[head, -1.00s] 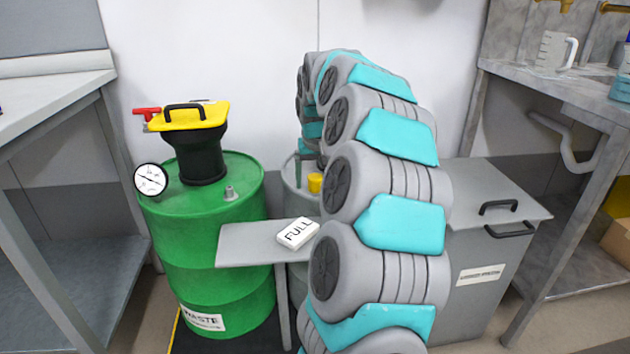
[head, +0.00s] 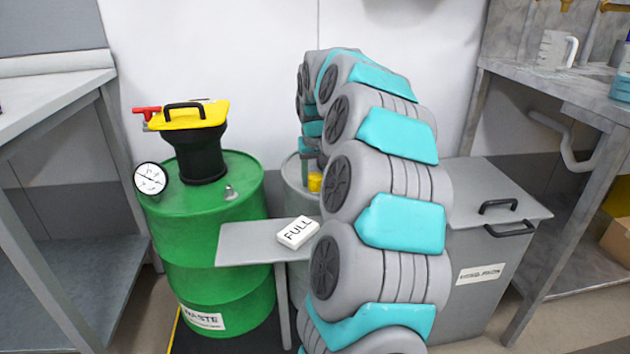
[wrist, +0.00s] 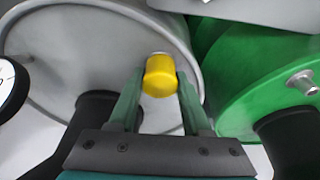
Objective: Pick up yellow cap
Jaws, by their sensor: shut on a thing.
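The yellow cap (wrist: 160,78) is a small cylinder over the top of the grey drum (wrist: 60,45). My gripper (wrist: 160,85) has one finger on each side of the cap and is shut on it. A bit of metal shows at the cap's far edge in the wrist view; I cannot tell whether the cap still sits on a fitting. In the head view the yellow cap (head: 315,182) is partly hidden behind my arm, and my gripper (head: 308,172) shows only in part above it.
The green waste drum (head: 210,250) with a yellow-lidded black funnel (head: 200,150) and a gauge (head: 150,178) stands left. A small grey shelf (head: 245,245) holds a white "FULL" sign (head: 297,233). A grey lidded bin (head: 490,240) stands right.

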